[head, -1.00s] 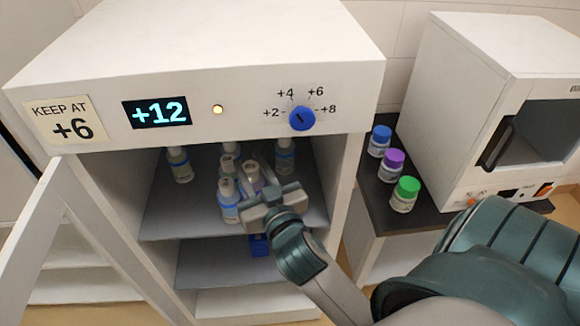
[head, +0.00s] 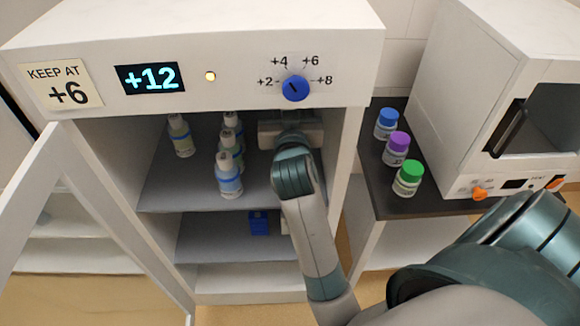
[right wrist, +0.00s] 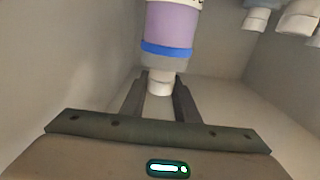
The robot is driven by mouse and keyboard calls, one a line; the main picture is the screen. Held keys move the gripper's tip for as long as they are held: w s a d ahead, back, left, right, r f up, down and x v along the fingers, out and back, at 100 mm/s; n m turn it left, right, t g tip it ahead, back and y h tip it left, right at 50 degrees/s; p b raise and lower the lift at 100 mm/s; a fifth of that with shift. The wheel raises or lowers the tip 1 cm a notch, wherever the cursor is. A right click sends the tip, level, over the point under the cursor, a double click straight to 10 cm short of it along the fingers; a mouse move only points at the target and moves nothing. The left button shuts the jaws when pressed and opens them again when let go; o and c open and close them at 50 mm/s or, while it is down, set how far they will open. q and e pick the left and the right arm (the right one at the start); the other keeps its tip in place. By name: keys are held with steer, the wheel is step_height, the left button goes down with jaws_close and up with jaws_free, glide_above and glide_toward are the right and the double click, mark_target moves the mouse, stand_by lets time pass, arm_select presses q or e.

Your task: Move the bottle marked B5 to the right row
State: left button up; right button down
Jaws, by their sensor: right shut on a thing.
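My right gripper (head: 290,138) is inside the open cabinet, at the right side of the upper shelf (head: 165,195). In the right wrist view it (right wrist: 160,100) is shut on a bottle with purple contents (right wrist: 172,28), a blue band and a pale cap. I cannot read a B5 mark on it. In the head view the gripper and arm hide this bottle. A middle row of bottles, with the front one (head: 228,178) nearest me, stands left of the gripper. Another bottle (head: 180,138) stands further left. My left gripper is not in view.
The cabinet's right wall (head: 345,150) is close to my gripper. The open door (head: 50,210) hangs at left. Other bottle caps (right wrist: 255,20) show at upper right in the wrist view. A dial (head: 295,88) sits above the opening. A side counter holds three small jars (head: 397,147).

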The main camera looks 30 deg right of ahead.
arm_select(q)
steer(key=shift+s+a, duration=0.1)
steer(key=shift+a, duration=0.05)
arm_select(e)
step_height(320, 180, down, 5)
steer(key=shift+f, duration=0.15)
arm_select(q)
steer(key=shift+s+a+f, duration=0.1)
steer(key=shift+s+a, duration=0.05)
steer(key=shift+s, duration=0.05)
arm_select(e)
steer(key=shift+f, duration=0.45)
steer(key=shift+f, duration=0.15)
step_height(320, 180, down, 3)
steer(key=shift+r, duration=0.1)
steer(key=shift+f, duration=0.3)
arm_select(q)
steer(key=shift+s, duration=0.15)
arm_select(e)
steer(key=shift+f, duration=0.1)
